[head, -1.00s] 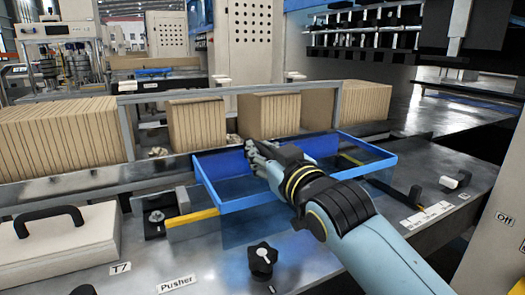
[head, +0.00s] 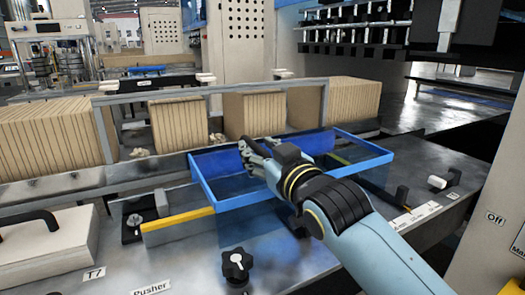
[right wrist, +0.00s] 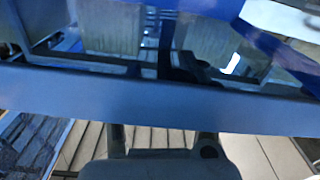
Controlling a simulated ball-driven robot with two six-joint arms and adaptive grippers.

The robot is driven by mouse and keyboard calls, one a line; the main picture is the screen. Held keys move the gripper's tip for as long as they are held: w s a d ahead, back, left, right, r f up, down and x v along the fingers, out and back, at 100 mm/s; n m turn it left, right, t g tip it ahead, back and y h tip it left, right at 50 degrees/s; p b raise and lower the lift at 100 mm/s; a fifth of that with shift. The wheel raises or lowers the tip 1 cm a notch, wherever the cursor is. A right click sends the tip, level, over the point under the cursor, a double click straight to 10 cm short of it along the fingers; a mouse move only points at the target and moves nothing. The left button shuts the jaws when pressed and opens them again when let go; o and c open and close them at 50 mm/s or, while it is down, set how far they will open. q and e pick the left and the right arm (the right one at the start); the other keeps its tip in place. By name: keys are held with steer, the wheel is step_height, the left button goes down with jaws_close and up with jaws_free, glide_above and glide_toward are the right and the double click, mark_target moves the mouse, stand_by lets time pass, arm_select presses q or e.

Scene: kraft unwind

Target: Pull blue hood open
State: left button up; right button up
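The blue hood (head: 300,186) is a see-through cover with a blue frame, lying over the machine's front panel before the row of brown blocks. My right gripper (head: 255,151) reaches over its front edge, with its fingers inside the frame near the back left. In the right wrist view the hood's blue bar (right wrist: 160,101) runs across the picture. The fingers of my right gripper (right wrist: 162,142) stand apart below the bar, and their tips are hidden by it. I cannot tell whether they touch the hood. My left gripper is not in view.
A black star knob (head: 236,264) stands on the panel in front of the hood. A yellow bar (head: 178,219) runs at the hood's left side. A pale lid with a black handle (head: 30,222) is at the left. Brown blocks (head: 254,115) stand behind a metal rail.

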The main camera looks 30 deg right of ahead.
steer(key=s, duration=1.2)
steer(key=shift+a, duration=0.35)
